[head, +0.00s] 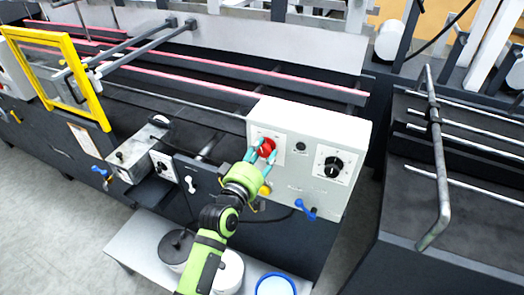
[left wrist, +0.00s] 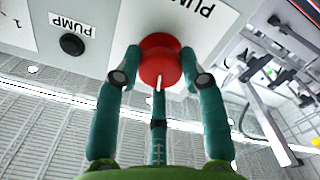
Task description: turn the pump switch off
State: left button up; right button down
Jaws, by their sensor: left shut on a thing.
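The pump switch is a round red knob (head: 266,148) on the front of the white control box (head: 318,118). In the left wrist view the red knob (left wrist: 160,50) sits on a white plate (left wrist: 205,22) marked PUMP, with a short white mark on its rim. My left gripper (head: 264,155) reaches it from below, its teal fingers on either side of the knob. In the left wrist view the left gripper (left wrist: 161,68) is shut on the knob and hides parts of its sides. My right gripper is not in view.
A black button (left wrist: 72,45) labelled PUMP is beside the knob. A black dial (head: 332,166) is on the box's right part, with a blue-handled lever (head: 305,209) below. A yellow frame (head: 62,75) stands at left. A low shelf (head: 125,243) holds tubs.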

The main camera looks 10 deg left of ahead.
pick_arm(q)
jog(key=shift+a+r+n, duration=0.1)
jog(key=shift+r+n, duration=0.15)
jog(key=shift+n, duration=0.7)
jog(key=shift+a+r+n, duration=0.1)
jog(key=shift+r+n, duration=0.1)
jog(key=shift+n, duration=0.75)
jog(key=shift+w, duration=0.1)
jog(key=o, duration=1.1)
jog(key=shift+f, duration=0.1)
jog(key=shift+o, duration=0.2)
jog(key=shift+a+f, duration=0.1)
jog(key=shift+f, duration=0.15)
jog(key=shift+s+f, duration=0.1)
jog(key=shift+s, duration=0.4)
jog(key=s+a, duration=0.2)
jog(key=s, duration=0.8)
jog(key=shift+s+a, duration=0.15)
jog(key=shift+s, duration=0.25)
